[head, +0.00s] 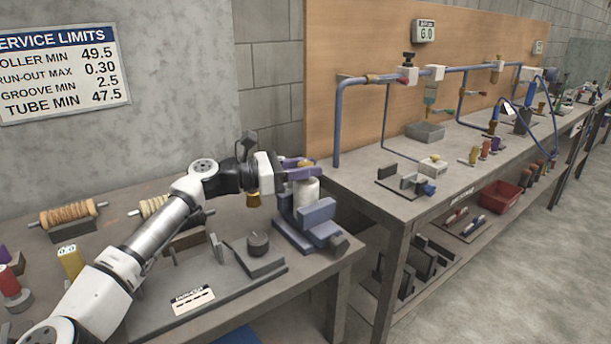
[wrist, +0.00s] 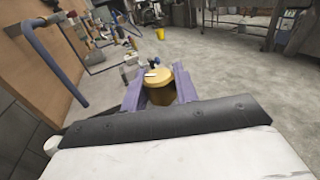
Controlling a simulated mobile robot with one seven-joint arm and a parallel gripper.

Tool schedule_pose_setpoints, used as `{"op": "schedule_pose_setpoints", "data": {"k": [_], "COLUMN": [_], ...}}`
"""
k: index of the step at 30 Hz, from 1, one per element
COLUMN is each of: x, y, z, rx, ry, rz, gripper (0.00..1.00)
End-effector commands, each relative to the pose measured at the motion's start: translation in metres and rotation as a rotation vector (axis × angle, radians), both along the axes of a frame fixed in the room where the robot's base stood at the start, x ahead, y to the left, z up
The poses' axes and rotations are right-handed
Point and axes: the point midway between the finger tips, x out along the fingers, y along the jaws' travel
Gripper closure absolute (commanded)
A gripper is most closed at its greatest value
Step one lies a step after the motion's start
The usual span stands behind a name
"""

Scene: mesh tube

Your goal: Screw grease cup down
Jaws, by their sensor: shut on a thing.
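My gripper (head: 303,168) reaches level to the right over the near bench, its purple fingers shut on the brass grease cup. In the wrist view the round brass top of the grease cup (wrist: 162,80) shows between the two purple fingers (wrist: 182,88). A pale cylindrical body (head: 307,192) stands upright in a blue-grey vise (head: 316,222) directly below the fingers. In the head view the fingers hide most of the cup. I cannot tell how the cup's lower end meets the pale body.
A dark fixture plate (head: 228,280) with upright blocks lies left of the vise. A brass piece (head: 253,199) shows beneath my wrist. Rope-wound rollers (head: 68,214) sit at the left. The second bench (head: 385,203) with blue piping stands to the right, beyond a gap.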

Motion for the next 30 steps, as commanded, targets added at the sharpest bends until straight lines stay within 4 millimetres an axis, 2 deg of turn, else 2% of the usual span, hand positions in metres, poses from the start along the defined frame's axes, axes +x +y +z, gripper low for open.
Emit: {"op": "schedule_pose_setpoints", "data": {"k": [20,21,25,30], "x": [-0.0001,-0.0001,-0.0002,-0.0002], "y": [-0.0003,-0.0003,-0.0004,-0.0005], "z": [0.0008,0.0008,0.0007,0.0005], "rx": [-0.001,-0.001,-0.001,-0.001], "ry": [-0.001,-0.001,-0.001,-0.001], "rz": [-0.061,-0.061,-0.061,-0.061], "gripper": [0.93,0.67,0.50,0.49]}}
